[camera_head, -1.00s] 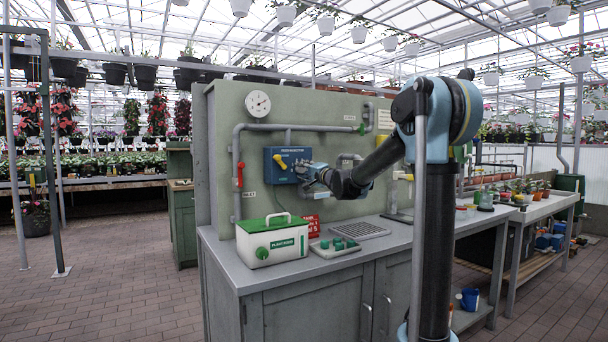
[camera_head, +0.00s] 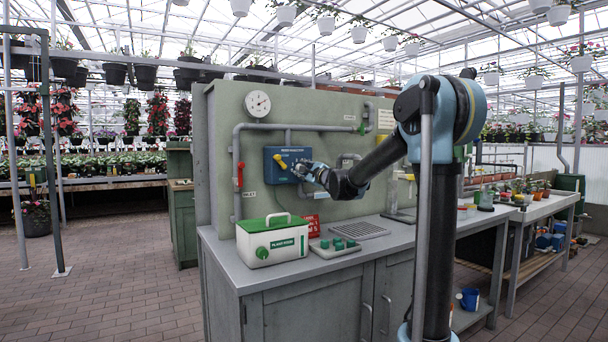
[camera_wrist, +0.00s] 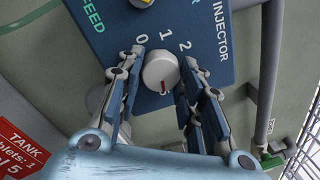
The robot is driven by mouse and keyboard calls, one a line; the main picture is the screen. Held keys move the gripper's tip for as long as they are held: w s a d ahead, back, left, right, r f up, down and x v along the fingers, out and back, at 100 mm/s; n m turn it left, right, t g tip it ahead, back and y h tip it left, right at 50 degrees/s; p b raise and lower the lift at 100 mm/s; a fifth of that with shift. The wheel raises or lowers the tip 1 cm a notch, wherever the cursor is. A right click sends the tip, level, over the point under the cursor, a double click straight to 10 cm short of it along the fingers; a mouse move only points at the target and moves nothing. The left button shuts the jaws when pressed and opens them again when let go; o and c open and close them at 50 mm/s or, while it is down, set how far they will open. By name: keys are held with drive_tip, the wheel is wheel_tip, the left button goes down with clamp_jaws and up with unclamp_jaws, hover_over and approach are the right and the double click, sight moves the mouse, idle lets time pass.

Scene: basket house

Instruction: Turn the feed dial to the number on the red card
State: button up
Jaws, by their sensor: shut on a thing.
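The feed dial (camera_wrist: 160,70) is a round white knob with a red mark near its lower edge in the wrist view. It sits on a blue injector box (camera_wrist: 208,55), with 0, 1 and 2 printed along its upper side. My gripper (camera_wrist: 162,62) is shut on the dial, one finger on each side. In the head view my gripper (camera_head: 302,170) is at the blue box (camera_head: 274,168) and hides the dial. The red card (camera_wrist: 24,150) is cut off at the lower left of the wrist view; "TANK", "1" and "5" are readable. It also shows in the head view (camera_head: 308,221).
A yellow lever (camera_head: 280,161) is left of my gripper on the box. A white box with a green lid (camera_head: 272,243) and a tray with green knobs (camera_head: 335,247) stand on the bench below. Grey pipes and a red valve handle (camera_head: 240,175) are on the panel.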

drive_tip(key=shift+f+m, duration=0.1)
drive_tip(key=shift+m, duration=0.5)
drive_tip(key=o, duration=1.1)
drive_tip(key=v, duration=1.2)
drive_tip(key=shift+w, duration=0.1)
